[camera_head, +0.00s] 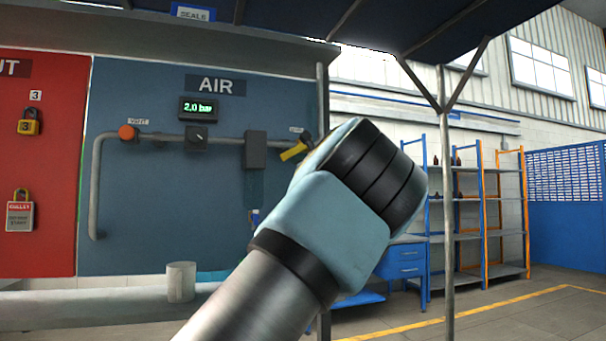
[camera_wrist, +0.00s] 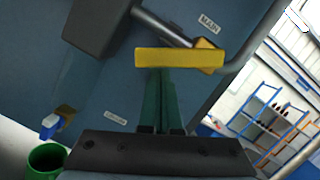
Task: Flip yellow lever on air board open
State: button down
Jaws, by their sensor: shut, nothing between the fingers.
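The yellow lever (camera_head: 293,151) sits on the pipe at the right side of the blue air board (camera_head: 150,220), tilted in the head view and partly next to my arm. In the wrist view the yellow lever (camera_wrist: 180,60) is a bar lying across the picture, below the MAIN label. My gripper (camera_wrist: 164,76) is shut and empty, its dark green fingers pointing at the lever. The fingertips meet the lever's lower edge in the picture; whether they touch cannot be told. In the head view my arm hides the gripper.
A grey box (camera_head: 255,150), a dial with a 2.0 bar display (camera_head: 198,108) and an orange vent knob (camera_head: 127,132) are along the board's pipe. Shelves (camera_head: 480,205) stand behind, right.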

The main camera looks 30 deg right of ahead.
aim_at(290, 151)
jog(key=m, duration=0.2)
jog(key=a+r+m+h, duration=0.1)
jog(key=a+r+m+b, duration=0.1)
jog(key=m, duration=0.1)
jog(key=shift+w+r+m+h, duration=0.1)
jog(key=shift+r+m+h, duration=0.05)
jog(key=shift+m+h, duration=0.2)
jog(key=shift+a+r, duration=0.1)
jog(key=shift+r, duration=0.1)
jog(key=shift+a+r, duration=0.1)
jog(key=shift+r, duration=0.1)
jog(key=shift+f, duration=0.1)
